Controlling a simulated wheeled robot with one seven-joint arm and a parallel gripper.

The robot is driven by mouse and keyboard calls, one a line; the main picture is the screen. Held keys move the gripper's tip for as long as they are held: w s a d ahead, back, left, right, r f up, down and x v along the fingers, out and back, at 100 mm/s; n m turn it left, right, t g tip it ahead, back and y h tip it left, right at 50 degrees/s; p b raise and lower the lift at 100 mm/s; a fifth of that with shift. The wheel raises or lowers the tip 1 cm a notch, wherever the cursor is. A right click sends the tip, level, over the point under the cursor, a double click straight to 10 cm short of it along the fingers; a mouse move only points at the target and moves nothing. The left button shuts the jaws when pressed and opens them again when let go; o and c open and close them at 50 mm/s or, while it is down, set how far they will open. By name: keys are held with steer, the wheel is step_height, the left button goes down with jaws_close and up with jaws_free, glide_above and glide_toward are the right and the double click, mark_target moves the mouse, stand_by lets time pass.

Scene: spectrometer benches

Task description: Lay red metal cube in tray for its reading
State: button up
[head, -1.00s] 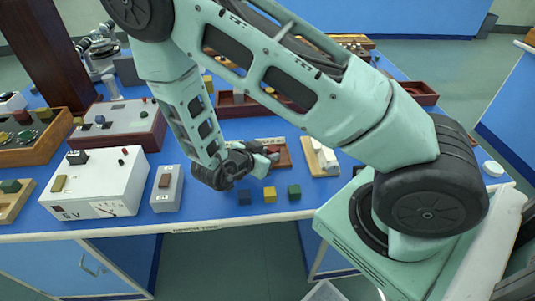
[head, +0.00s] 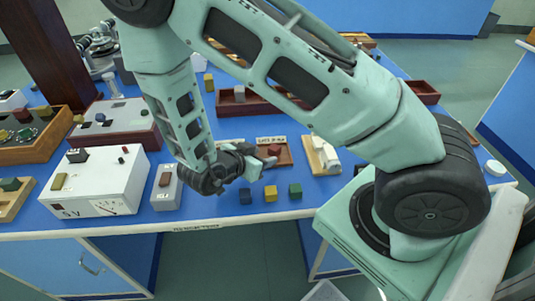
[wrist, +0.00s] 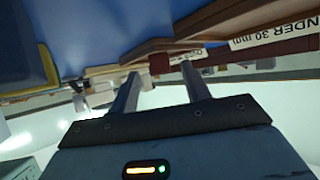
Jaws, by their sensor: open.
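A small red cube (head: 274,150) is in a shallow wooden tray (head: 287,158) with a white label at its back edge. In the wrist view the red cube (wrist: 159,63) shows beyond the fingertips, near the tray's wooden edge (wrist: 150,47) and a label partly reading "NDER 30 mm". Its underside is hidden, so I cannot tell exactly how it rests. My gripper (head: 258,165) is just left of the tray, low over the bench. In the wrist view my gripper's fingers (wrist: 160,82) are spread with nothing between them.
Blue, yellow and green cubes (head: 270,193) stand in a row along the front edge. A wooden holder with white blocks (head: 323,155) is right of the tray. A grey box (head: 166,188) and a white meter box (head: 95,186) stand left. A long tray (head: 232,106) lies behind.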

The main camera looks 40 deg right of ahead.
steer(key=v, duration=0.8)
steer(key=shift+w+r, duration=0.1)
steer(key=shift+r, duration=0.2)
steer(key=w+a+r+n+t+y, duration=0.1)
steer(key=w+a+n+t+y, duration=0.2)
steer(key=w+a+y, duration=0.25)
steer(key=s+a+r+n+y, duration=0.1)
steer(key=a+r+n+y, duration=0.25)
steer(key=a, duration=0.35)
steer(key=s+a+r+n+y, duration=0.25)
steer(key=a+n+y, duration=0.2)
steer(key=a, duration=0.25)
steer(key=s+a+r+n+g+y, duration=0.25)
steer(key=s+r+n, duration=0.2)
steer(key=s, duration=0.35)
steer(key=s+d+r+n+g+h, duration=0.2)
steer(key=s+d+n+g+h, duration=0.1)
steer(key=s+d+n, duration=0.5)
steer(key=shift+s+d, duration=0.8)
steer(key=shift+s, duration=0.15)
